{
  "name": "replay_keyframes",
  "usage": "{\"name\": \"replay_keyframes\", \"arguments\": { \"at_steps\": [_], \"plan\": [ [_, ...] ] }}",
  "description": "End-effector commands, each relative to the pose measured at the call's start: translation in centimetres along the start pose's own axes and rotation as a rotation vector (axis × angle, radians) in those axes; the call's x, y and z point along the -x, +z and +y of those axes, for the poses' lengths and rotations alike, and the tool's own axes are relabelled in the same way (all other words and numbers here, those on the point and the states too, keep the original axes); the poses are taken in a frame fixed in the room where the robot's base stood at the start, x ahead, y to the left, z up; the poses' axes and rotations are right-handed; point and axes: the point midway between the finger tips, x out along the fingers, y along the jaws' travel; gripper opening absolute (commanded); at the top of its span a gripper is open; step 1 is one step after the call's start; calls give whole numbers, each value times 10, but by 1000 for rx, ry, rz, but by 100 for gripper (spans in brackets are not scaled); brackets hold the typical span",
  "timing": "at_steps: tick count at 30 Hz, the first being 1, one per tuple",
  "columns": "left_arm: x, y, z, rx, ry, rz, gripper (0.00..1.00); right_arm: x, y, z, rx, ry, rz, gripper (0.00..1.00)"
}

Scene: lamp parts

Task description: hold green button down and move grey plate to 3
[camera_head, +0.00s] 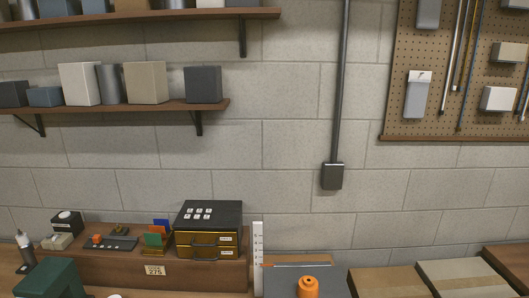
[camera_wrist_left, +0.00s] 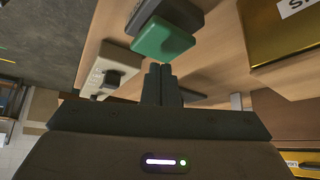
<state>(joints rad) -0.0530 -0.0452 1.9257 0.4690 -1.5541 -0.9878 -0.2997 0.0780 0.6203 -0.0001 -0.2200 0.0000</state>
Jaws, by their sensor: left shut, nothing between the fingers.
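In the left wrist view, a green block (camera_wrist_left: 165,40), which may be the green button, sits against a dark grey body. My left gripper (camera_wrist_left: 160,68) is shut and empty, its tips close below the green block in the picture; I cannot tell if they touch it. In the head view, a grey plate (camera_head: 290,277) stands at the bottom centre beside a white numbered scale (camera_head: 258,245), with an orange knob (camera_head: 307,288) in front. A thin orange line crosses the scale's lower part. Its digits are too small to read. My right gripper is in neither view.
A black and gold drawer box (camera_head: 208,230) stands on a wooden riser (camera_head: 110,265), with coloured cards (camera_head: 153,239) to its left. A dark green box (camera_head: 50,280) is at the lower left. Cardboard boxes (camera_head: 390,282) are at the right.

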Motion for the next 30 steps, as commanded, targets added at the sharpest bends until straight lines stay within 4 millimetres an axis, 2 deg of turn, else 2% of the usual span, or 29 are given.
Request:
{"name": "replay_keyframes", "arguments": {
  "at_steps": [17,30],
  "plan": [
    [-1,0,0,0,0,0,0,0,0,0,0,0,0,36],
    [-9,6,0,0,1,0,0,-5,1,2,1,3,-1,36]
  ]
}}
